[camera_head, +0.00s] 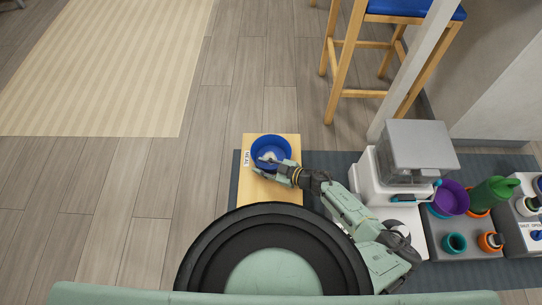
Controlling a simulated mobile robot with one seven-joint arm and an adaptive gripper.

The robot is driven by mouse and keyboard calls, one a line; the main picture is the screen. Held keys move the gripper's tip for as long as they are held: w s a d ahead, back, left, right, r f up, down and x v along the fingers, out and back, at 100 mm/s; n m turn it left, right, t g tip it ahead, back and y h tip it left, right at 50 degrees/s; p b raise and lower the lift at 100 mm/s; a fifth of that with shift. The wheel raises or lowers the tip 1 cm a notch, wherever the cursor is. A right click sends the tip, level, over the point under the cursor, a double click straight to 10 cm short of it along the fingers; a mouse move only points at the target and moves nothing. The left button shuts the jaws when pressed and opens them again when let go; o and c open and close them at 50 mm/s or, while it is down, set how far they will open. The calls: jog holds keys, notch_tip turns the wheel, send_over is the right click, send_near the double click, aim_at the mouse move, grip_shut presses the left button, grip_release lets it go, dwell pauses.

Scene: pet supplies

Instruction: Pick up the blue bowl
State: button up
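The blue bowl (271,141) sits on a light wooden board labelled "MEAL" (262,187), left of my arm. Something pale lies inside the bowl, too small to name. My gripper (263,165) is at the bowl's near side, with its fingers reaching over or against the near rim. The view is from above and small, so I cannot tell whether the fingers are apart or closed on the rim.
To the right stand a grey-topped dispenser (417,148), a purple bowl (451,197), a green watering can (493,193) and small teal and orange cups. A wooden stool (342,62) stands behind.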

jog(key=shift+c, duration=0.2)
grip_shut()
dwell(0.4)
